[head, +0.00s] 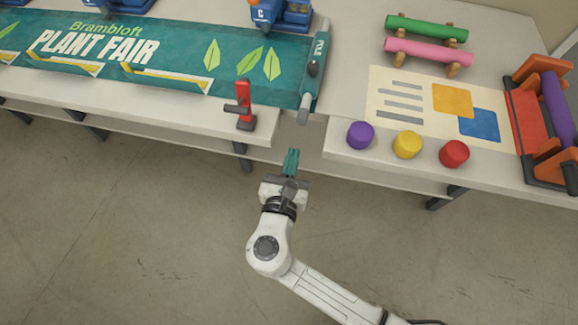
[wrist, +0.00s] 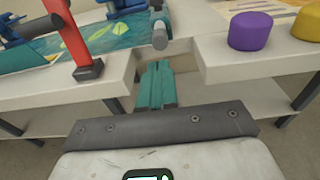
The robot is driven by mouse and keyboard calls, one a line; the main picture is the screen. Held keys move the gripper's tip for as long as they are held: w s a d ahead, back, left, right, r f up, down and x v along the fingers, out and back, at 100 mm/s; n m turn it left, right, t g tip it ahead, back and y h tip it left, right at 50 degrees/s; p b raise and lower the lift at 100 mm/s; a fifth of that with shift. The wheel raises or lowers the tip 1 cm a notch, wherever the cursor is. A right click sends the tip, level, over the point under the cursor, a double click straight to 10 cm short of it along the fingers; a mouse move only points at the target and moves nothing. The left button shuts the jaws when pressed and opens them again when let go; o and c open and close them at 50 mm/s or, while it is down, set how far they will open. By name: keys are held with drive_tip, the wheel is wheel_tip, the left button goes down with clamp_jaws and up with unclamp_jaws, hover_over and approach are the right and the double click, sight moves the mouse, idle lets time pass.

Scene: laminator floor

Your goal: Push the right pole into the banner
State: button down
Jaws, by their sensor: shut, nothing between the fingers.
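The teal banner (head: 180,62), lettered "Brambloft PLANT FAIR", lies flat on the table with a sleeve along its right edge. The right pole (head: 303,116) is a grey rod in that sleeve; its near end sticks out over a gap in the table front. A stub of grey also shows at the sleeve's far end. The pole's round near end (wrist: 160,38) also shows in the wrist view. My gripper (head: 291,156), with teal fingers (wrist: 157,82), is shut and empty, in front of the gap. Its tips point toward the pole's near end and appear apart from it.
A red upright clamp (head: 244,104) stands left of the gap. Purple (head: 360,135), yellow (head: 407,144) and red (head: 454,153) knobs sit to the right. Green and pink rolls (head: 428,52) lie behind a printed sheet. Blue devices (head: 282,14) line the back. Open floor lies in front.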

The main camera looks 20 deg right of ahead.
sight(302, 121)
drive_tip(key=x, duration=0.8)
drive_tip(key=shift+w+d+p, duration=0.15)
drive_tip(key=shift+w+p, duration=0.05)
drive_tip(key=shift+p, duration=0.15)
drive_tip(key=x, duration=0.3)
drive_tip(key=shift+w+d+r+b, duration=0.1)
drive_tip(key=shift+w+d+b, duration=0.2)
drive_tip(key=shift+b, duration=0.1)
drive_tip(key=shift+w+d, duration=0.2)
drive_tip(key=shift+w, duration=0.05)
drive_tip(key=shift+r, duration=0.2)
